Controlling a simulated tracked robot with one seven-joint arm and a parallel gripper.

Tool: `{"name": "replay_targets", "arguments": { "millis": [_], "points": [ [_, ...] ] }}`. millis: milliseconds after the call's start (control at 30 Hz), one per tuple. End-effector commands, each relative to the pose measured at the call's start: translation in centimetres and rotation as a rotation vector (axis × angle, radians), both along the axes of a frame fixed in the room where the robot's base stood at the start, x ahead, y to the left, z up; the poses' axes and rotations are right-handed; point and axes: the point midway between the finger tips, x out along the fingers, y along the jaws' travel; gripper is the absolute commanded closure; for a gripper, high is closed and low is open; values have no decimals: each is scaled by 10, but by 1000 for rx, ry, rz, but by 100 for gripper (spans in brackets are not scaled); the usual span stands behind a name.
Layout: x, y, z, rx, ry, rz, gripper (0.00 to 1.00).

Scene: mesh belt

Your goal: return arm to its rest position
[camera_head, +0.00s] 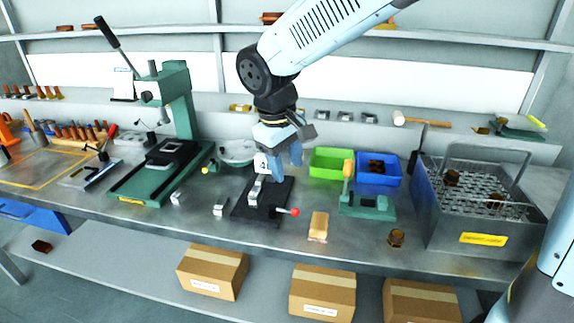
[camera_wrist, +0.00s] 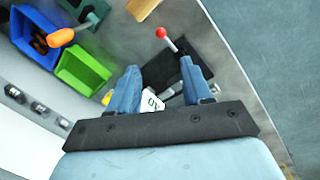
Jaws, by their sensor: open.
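My gripper (camera_head: 284,165) hangs at the end of my raised blue-white arm in the head view, pointing down above the black fixture plate (camera_head: 244,212) on the bench. Its two blue fingers are open, and they also show spread apart in the wrist view (camera_wrist: 160,82). I cannot tell whether the fingers touch the card. No held object shows between them.
A red-knobbed lever (camera_head: 294,211) sticks out from the fixture. A green bin (camera_head: 331,154), a blue bin (camera_head: 378,180) and a green clamp (camera_head: 367,207) stand to the right. A metal basket tank (camera_head: 440,225) is far right, a green press (camera_head: 178,100) left.

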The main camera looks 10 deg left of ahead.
Motion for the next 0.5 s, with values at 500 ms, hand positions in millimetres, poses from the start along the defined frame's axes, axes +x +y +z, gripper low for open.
{"name": "replay_targets", "arguments": {
  "millis": [500],
  "points": [
    [4,-114,43,107,-91,-263,51]
  ]
}}
